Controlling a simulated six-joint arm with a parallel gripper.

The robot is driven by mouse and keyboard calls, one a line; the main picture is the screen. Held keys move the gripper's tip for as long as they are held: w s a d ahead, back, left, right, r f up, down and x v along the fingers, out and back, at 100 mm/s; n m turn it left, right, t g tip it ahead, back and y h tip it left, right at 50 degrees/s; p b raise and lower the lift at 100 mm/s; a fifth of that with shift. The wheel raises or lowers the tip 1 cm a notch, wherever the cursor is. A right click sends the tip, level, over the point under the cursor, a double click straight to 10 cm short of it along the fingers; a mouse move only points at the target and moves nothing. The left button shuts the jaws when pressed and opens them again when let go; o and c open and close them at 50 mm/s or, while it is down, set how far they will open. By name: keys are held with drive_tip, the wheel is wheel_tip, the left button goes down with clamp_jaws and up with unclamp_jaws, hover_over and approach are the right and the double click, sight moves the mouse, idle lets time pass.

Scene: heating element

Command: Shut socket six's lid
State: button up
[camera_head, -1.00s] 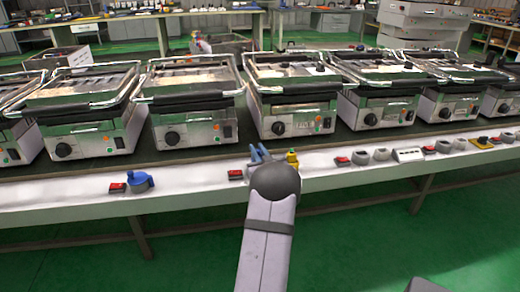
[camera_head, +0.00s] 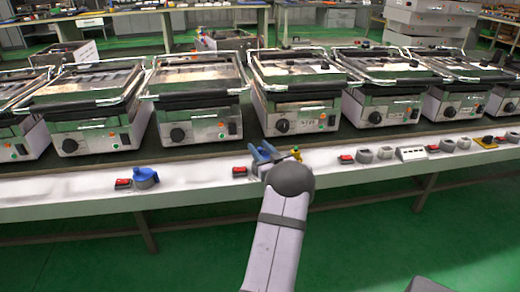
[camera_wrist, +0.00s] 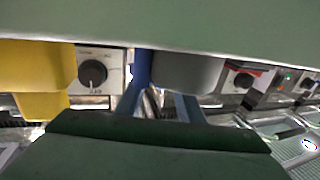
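My gripper (camera_head: 265,152) has blue fingers and is just above the front ledge, left of centre, in the head view. The two fingers look apart, with a gap between them. A yellow piece (camera_head: 297,154) shows just right of the fingers, partly hidden by my wrist. In the wrist view, the fingers (camera_wrist: 162,105) are close to a grey rounded part (camera_wrist: 188,73), and a yellow part (camera_wrist: 36,68) is to the left. I cannot tell whether the fingers touch the grey part. Which socket is number six, and its lid's position, I cannot tell.
A blue socket (camera_head: 146,177) with its red switch (camera_head: 123,184) is on the ledge at left. Grey sockets (camera_head: 364,156), a white block (camera_head: 411,154) and a yellow socket (camera_head: 484,144) line the right. Several contact grills (camera_head: 293,108) stand close behind the ledge.

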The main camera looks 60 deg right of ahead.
sight(260, 150)
drive_tip(key=shift+p+v, duration=0.6)
drive_tip(key=shift+v, duration=3.05)
drive_tip(key=shift+w, duration=0.1)
drive_tip(key=shift+w+d+r+m+g+h+b, duration=0.15)
drive_tip(key=shift+w+r+m+g+h+b, duration=0.1)
drive_tip(key=shift+w+h, duration=0.2)
drive_tip(key=shift+w+d+r+m+g+h+b, duration=0.2)
drive_tip(key=shift+w+m+g+h, duration=0.1)
drive_tip(key=shift+w+h, duration=0.2)
drive_tip(key=shift+w+d+r+m+g+h+b, duration=0.1)
drive_tip(key=shift+w+r+m+g+h+b, duration=0.15)
drive_tip(key=shift+w+h, duration=0.2)
drive_tip(key=shift+w+m+g+h, duration=0.25)
drive_tip(key=shift+m+g+h, duration=0.05)
drive_tip(key=shift+h, duration=0.1)
drive_tip(key=shift+w+d+g+h, duration=0.1)
drive_tip(key=shift+w+g+h, duration=0.15)
drive_tip(key=shift+g+h, duration=0.05)
drive_tip(key=shift+w+f+m+g+h+b, duration=0.15)
drive_tip(key=shift+f+m+g+h+b, duration=0.55)
drive_tip(key=shift+m+g, duration=0.4)
drive_tip(key=shift+b+x, duration=0.4)
drive_tip(key=shift+x, duration=3.1)
